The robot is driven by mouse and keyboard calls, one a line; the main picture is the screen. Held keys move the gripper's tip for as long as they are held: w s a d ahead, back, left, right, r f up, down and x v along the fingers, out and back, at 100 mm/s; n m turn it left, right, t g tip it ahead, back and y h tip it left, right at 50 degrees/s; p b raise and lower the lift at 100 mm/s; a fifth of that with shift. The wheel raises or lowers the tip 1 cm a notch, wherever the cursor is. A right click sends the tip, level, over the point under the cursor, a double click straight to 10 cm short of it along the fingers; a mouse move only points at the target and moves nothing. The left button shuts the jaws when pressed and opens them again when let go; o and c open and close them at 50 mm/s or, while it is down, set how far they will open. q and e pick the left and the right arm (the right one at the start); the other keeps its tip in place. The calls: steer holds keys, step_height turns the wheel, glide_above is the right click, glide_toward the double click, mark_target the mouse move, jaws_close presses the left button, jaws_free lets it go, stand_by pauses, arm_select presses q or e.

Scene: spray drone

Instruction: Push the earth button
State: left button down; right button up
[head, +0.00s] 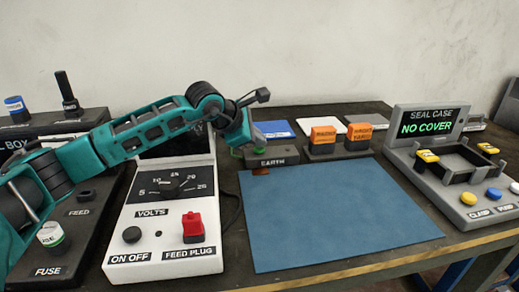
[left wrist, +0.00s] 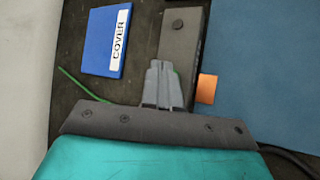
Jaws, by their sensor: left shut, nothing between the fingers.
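The earth block (head: 284,161), a dark block labelled EARTH, stands at the back edge of the blue mat. A green part (head: 237,152) shows at its left end, mostly hidden by my gripper. My left gripper (head: 259,135) is over that left end, pointing down. In the left wrist view the shut, empty fingers (left wrist: 161,72) lie over the near end of the grey earth block (left wrist: 184,45), with a sliver of green beside them. I cannot tell whether the fingertips touch it. My right gripper is not in view.
A white volts box (head: 165,225) with a red feed plug (head: 193,227) stands left of the blue mat (head: 335,215). Orange-topped blocks (head: 323,135) are right of the earth block. A blue cover (left wrist: 107,42) lies behind. The seal case (head: 430,123) stands at right. The mat is clear.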

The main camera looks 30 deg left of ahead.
mark_target(257, 149)
arm_select(q)
steer(key=shift+f, duration=0.15)
stand_by(0.4)
steer(key=shift+r, duration=0.65)
step_height(257, 149, up, 6)
steer(key=p, duration=0.4)
stand_by(0.7)
